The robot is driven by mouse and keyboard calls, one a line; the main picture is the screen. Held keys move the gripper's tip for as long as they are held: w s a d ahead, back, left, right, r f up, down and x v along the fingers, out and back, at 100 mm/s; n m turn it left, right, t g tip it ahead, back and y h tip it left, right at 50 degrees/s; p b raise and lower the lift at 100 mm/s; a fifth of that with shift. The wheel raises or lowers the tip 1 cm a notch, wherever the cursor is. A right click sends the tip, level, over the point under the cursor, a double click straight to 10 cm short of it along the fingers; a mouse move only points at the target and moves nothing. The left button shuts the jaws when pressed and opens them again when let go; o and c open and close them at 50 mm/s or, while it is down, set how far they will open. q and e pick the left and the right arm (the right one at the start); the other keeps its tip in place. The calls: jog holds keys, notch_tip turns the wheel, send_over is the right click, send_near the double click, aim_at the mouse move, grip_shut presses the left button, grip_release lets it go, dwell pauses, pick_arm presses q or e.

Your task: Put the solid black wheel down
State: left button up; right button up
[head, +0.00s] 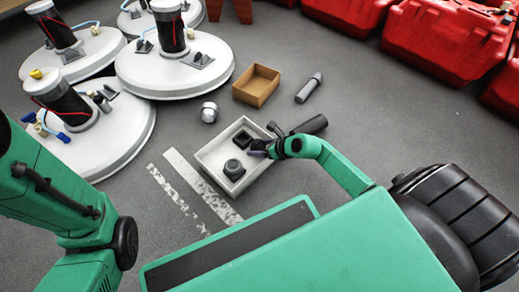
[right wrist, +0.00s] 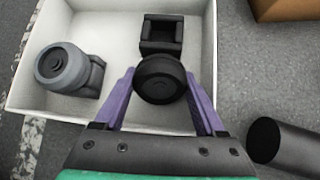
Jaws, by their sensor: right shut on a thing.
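The solid black wheel (right wrist: 160,80) is a caster with a dark square bracket (right wrist: 162,35). In the right wrist view it sits between the two purple fingers of my right gripper (right wrist: 160,95), which is shut on it. The wheel is over or in the white tray (head: 213,157), inside its near wall; I cannot tell whether it touches the floor. In the head view the bracket shows (head: 243,138), beside my right gripper (head: 262,147). A second caster with a grey-rimmed wheel (right wrist: 62,68) lies in the tray at left. My left gripper is out of view.
A dark cylinder (head: 313,124) lies right of the tray. A brown open box (head: 256,86), a grey cylinder (head: 308,88) and a small silver part (head: 209,112) lie behind it. Large white round lids (head: 175,70) stand at left, red tanks (head: 440,40) at back right.

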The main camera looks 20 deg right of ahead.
jog(key=shift+f, duration=0.25)
jog(key=o, duration=1.2)
jog(key=shift+r, duration=0.1)
jog(key=shift+o, duration=0.2)
